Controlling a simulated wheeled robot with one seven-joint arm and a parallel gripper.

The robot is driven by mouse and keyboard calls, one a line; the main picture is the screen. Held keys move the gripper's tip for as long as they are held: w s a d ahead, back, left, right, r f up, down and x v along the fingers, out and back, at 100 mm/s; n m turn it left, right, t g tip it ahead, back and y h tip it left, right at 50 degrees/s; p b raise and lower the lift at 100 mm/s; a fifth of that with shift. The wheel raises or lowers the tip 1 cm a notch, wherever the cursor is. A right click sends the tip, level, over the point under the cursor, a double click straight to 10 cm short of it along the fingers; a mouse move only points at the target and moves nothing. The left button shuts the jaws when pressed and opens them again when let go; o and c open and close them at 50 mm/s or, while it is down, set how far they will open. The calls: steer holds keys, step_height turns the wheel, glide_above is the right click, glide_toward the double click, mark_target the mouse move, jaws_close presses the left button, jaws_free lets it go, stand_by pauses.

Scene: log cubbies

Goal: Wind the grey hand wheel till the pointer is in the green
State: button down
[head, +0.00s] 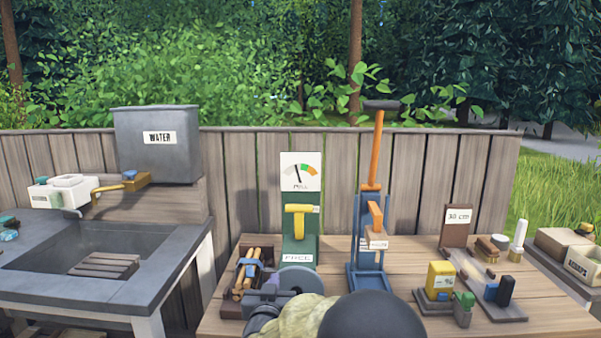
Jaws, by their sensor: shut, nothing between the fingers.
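A dial (301,172) on a white card stands at the top of a green stand (300,248). Its dark pointer leans slightly left of upright, in the pale part of the scale, left of the green band. The orange band is further right. A yellow handle (299,210) is on the stand's front. A grey round disc (301,279), which looks like the hand wheel, is low in front of the stand. Its lower part is hidden by dark and beige shapes in the foreground.
A blue frame with an orange lever (376,150) stands right of the dial. A tray with wooden rods (246,278) lies left of the disc. A yellow block (440,280) and small items are at the right. A sink (90,250) and water tank (157,155) are left.

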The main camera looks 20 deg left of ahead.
steer(key=shift+w+d+r, duration=0.15)
steer(key=shift+d+r, duration=0.45)
stand_by(0.3)
steer(key=c, duration=1.1)
jaws_free()
steer(key=b+v, duration=0.1)
steer(key=v, duration=0.8)
